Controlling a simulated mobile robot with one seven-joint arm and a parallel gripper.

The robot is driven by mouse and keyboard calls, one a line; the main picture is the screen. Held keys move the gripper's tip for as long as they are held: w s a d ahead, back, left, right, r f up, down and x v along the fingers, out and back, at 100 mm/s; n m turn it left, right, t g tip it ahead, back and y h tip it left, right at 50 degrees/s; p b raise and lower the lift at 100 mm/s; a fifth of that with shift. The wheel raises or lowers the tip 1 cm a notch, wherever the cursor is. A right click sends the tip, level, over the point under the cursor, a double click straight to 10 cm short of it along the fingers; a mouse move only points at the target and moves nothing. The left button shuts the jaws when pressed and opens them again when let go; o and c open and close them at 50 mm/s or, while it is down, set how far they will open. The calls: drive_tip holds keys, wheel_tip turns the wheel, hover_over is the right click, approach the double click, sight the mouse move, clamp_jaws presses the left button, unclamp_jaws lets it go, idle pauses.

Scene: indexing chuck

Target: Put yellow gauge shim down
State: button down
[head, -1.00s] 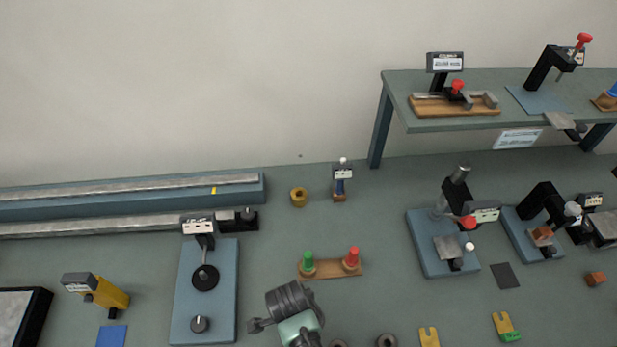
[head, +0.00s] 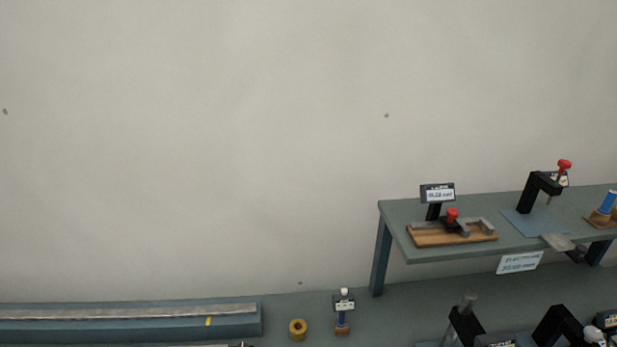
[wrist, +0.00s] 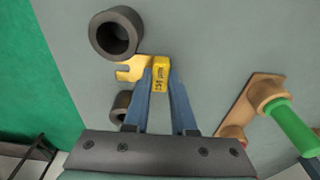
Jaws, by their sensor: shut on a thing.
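The yellow gauge shim (wrist: 130,68) shows in the wrist view, with a forked plate at its left and a yellow block with dark lettering on it. My gripper (wrist: 160,78) is shut on the block, with one blue finger on each side. Behind the shim is the grey-green bench top; I cannot tell whether the shim touches it. The head view shows neither my gripper nor the shim.
A dark ring (wrist: 116,33) lies beside the fork, and another ring (wrist: 121,106) is partly hidden by the left finger. A wooden base with a green-handled plug (wrist: 290,126) is at right. The head view shows a raised shelf (head: 400,212) and a brass ring (head: 298,329).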

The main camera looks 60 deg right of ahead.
drive_tip(key=shift+r, duration=0.15)
wheel_tip(320, 180, up, 10)
drive_tip(key=b, duration=0.1)
drive_tip(key=w+a+n+b, duration=0.2)
drive_tip(key=w+a+n, duration=0.2)
drive_tip(key=n, duration=0.5)
drive_tip(key=w+a+f+n+t+b, duration=0.1)
drive_tip(key=w+a+n+b, duration=0.1)
drive_tip(key=w+a+n, duration=0.2)
drive_tip(key=w+a+n+t+y+b, duration=0.1)
drive_tip(key=w+a+n, duration=0.3)
drive_tip(key=a+n, duration=0.5)
drive_tip(key=n, duration=0.6)
drive_tip(key=shift+a+f+b, duration=0.3)
drive_tip(key=shift+f+b, duration=0.1)
